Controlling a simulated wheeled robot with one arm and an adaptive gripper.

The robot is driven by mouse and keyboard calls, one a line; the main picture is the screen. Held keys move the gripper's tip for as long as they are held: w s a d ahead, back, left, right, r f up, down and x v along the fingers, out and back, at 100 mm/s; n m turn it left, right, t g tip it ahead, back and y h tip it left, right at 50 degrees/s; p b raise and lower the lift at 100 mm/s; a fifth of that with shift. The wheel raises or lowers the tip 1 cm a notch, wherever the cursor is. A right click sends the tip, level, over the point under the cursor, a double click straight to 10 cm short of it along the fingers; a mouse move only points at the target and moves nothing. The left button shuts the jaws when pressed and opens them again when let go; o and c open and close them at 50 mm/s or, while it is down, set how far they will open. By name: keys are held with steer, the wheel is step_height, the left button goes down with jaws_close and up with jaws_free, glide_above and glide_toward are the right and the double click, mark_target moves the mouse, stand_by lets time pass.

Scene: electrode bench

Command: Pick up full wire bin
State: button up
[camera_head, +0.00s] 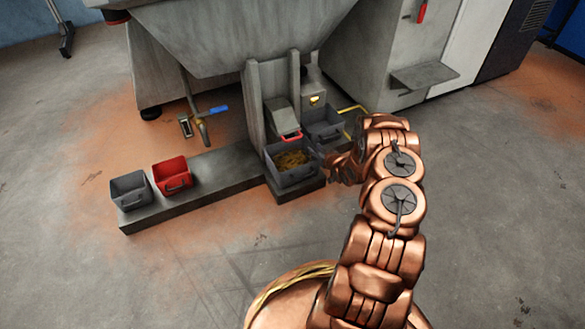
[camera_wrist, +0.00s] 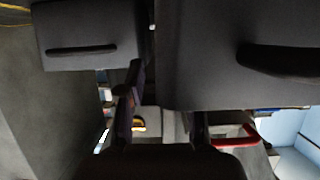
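The full wire bin (camera_head: 290,177) is a grey, open-topped bin with tangled yellow-brown wire (camera_head: 291,160) in it. It stands at the front of the machine's base, at centre in the head view. My gripper (camera_head: 332,164) is at the bin's right side, by its rim, partly hidden by my own arm. In the wrist view, two dark fingers of my gripper (camera_wrist: 168,100) stand apart. The left finger is beside a large grey bin wall (camera_wrist: 210,55); the right finger's tip is hidden behind that wall. Contact is unclear.
Another grey bin (camera_head: 322,130) stands just behind the wire bin. A grey bin (camera_head: 130,190) and a red bin (camera_head: 172,177) sit on the low ledge (camera_head: 215,181) at left. A red handle (camera_head: 291,136) is above the wire bin. Front floor is clear.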

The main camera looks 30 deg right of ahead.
steer(key=shift+x, duration=0.85)
steer(key=shift+c, duration=0.2)
jaws_close()
